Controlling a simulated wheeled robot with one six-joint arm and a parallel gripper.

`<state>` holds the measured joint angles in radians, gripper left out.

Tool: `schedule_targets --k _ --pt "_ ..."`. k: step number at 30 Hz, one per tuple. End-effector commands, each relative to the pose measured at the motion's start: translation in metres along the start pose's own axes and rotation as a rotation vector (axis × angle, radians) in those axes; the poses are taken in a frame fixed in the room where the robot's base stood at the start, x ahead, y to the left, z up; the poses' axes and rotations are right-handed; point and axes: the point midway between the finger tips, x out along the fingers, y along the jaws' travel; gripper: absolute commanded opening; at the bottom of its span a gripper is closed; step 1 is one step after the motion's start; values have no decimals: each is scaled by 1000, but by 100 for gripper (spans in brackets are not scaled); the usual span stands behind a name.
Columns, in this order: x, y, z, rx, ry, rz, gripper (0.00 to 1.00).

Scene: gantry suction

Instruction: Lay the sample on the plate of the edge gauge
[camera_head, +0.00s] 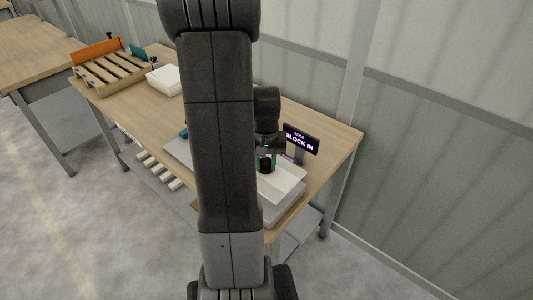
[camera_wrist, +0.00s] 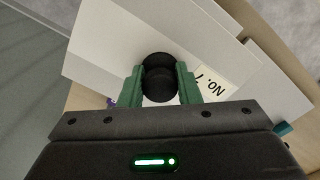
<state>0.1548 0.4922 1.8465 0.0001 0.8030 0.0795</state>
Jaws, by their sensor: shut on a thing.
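My gripper (camera_wrist: 160,82) has green fingers closed on a black round knob-like piece (camera_wrist: 158,65) in the wrist view. Below it is a pale flat sheet (camera_wrist: 105,45), likely the sample; I cannot tell whether the knob is fixed to it. A label reading "No." with a partly hidden mark (camera_wrist: 212,78) lies beside the right finger. In the head view my gripper (camera_head: 265,165) is over the pale sheet (camera_head: 285,182), above a whitish box-like body (camera_head: 287,207). A dark display (camera_head: 301,140) reading "BLOCK IN" stands just behind, probably the edge gauge's. Contact between sheet and body is unclear.
A wooden workbench (camera_head: 133,107) carries a slatted wooden rack (camera_head: 108,72) with an orange back and a white tray (camera_head: 165,79) at the far left. A grey plate (camera_head: 178,150) shows partly behind my arm. A wall runs behind the bench.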

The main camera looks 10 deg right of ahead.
Motion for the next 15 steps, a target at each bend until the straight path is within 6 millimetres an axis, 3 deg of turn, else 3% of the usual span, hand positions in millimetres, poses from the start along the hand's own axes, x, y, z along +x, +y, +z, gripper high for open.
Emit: schedule_targets --k 9,15 --pt "0 0 1 0 1 0 0" --pt "13 0 1 0 0 0 0"
